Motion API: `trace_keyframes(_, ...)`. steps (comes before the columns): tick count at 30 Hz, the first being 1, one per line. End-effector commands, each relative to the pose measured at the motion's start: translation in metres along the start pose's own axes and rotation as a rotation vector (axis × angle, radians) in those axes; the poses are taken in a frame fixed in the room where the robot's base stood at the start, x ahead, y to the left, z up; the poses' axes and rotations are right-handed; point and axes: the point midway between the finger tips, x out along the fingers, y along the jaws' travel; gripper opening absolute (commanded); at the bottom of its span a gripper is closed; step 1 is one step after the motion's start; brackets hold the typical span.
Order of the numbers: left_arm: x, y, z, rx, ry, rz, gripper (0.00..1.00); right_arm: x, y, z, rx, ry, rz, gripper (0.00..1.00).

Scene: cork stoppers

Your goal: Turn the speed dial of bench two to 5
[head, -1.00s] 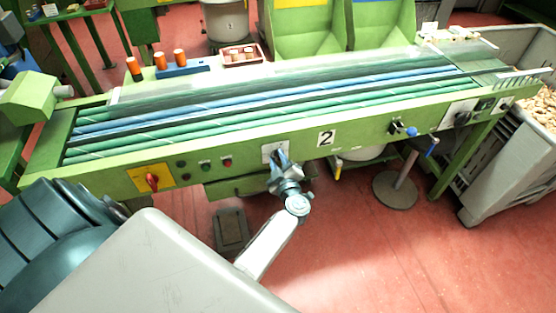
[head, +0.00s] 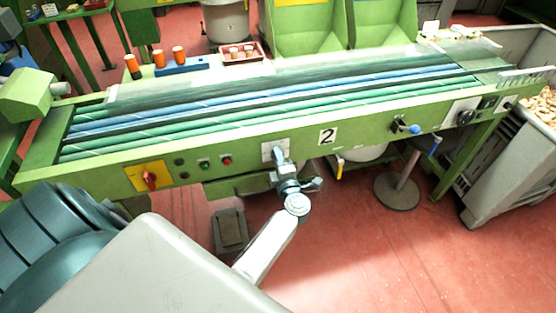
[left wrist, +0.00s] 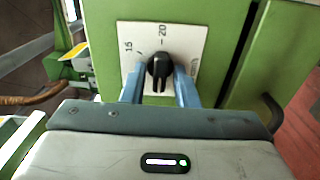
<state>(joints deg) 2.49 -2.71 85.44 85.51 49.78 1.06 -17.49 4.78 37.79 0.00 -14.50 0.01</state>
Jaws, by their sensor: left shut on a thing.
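The speed dial is a black round knob (left wrist: 159,64) on a white scale plate (left wrist: 190,40) in the left wrist view; the marks 15 and 20 show, the rest is hidden. Where the dial points is not clear. My left gripper (left wrist: 158,74) has one blue finger on each side of the knob and is shut on it. In the head view my left gripper (head: 280,160) is at the white plate (head: 268,153) on the front of bench two (head: 350,130), left of its "2" sign (head: 327,136); the knob is hidden there. My right gripper is not in view.
Left of the plate are several small buttons (head: 205,163) and a red switch on a yellow plate (head: 150,178). To the right are a blue-knobbed lever (head: 414,130) and another dark dial (head: 466,116). A stool (head: 397,190) and a grey bin (head: 500,160) stand at the right.

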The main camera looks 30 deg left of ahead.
Motion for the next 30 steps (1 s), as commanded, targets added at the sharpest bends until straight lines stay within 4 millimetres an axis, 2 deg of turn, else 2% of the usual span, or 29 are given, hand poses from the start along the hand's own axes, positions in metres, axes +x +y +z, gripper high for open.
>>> trace_keyframes(18,-0.0005,-0.001,0.0,-0.045,0.0,-0.002,0.04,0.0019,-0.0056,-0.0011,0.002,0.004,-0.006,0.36)
trace_keyframes(19,-0.0005,-0.001,0.0,-0.045,0.0,-0.002,0.29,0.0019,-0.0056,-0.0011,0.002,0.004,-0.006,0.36)
trace_keyframes(20,-0.0005,-0.001,0.0,-0.045,0.0,-0.002,0.35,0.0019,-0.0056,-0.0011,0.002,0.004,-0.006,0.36)
trace_keyframes(30,-0.0012,-0.0005,0.0012,-0.045,-0.001,-0.001,0.35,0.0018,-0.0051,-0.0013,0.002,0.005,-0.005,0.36)
